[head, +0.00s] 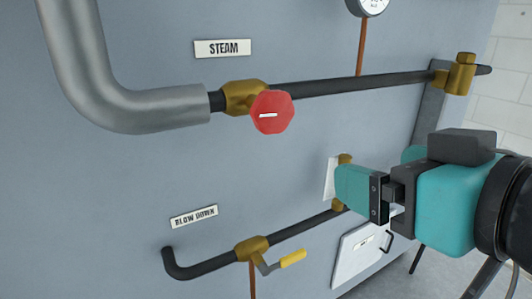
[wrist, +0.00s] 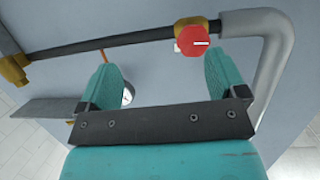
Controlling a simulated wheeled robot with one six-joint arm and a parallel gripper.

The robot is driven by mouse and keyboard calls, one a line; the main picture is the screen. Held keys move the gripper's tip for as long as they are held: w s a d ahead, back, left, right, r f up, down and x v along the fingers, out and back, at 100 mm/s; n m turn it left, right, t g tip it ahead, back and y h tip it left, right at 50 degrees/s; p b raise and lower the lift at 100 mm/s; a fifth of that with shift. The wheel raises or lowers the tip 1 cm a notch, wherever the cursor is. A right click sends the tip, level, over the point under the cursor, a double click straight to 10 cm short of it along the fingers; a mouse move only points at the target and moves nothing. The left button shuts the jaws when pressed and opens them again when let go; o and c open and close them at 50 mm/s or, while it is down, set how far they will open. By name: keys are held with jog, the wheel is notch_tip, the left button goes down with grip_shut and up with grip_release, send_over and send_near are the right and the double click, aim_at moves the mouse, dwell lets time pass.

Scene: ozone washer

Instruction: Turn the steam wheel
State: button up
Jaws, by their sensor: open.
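The red steam wheel (head: 272,112) is on the brass valve (head: 240,97) in the dark pipe below the STEAM label (head: 223,48). Its white mark lies nearly level, left of its middle. In the wrist view the wheel (wrist: 192,42) shows beyond and between the fingertips, nearer the right finger. My gripper (head: 345,183) is lower and to the right of the wheel in the head view, apart from it. In the wrist view my gripper (wrist: 163,75) has its two teal fingers spread wide with nothing between them.
A thick grey pipe (head: 90,75) bends in at the left. Below runs the BLOW DOWN pipe (head: 310,224) with a yellow lever (head: 292,258). A gauge (head: 368,6) is at the top. A white panel with a handle (head: 357,252) is below my gripper.

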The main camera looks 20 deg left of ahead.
jog(key=s+a+r+n+t+y+b, duration=0.1)
jog(key=s+a+r+n+y, duration=0.1)
jog(key=a+y, duration=0.1)
jog(key=p, duration=1)
send_near(277, 109)
jog(key=p+x, duration=1)
jog(key=shift+w+a, duration=0.3)
jog(key=shift+w+a+f+p, duration=0.3)
jog(key=shift+w+a+p, duration=0.3)
jog(key=shift+p, duration=0.2)
jog(key=shift+s, duration=0.1)
jog(key=shift+c, duration=0.5)
jog(key=c, duration=0.8)
jog(key=shift+c, duration=0.2)
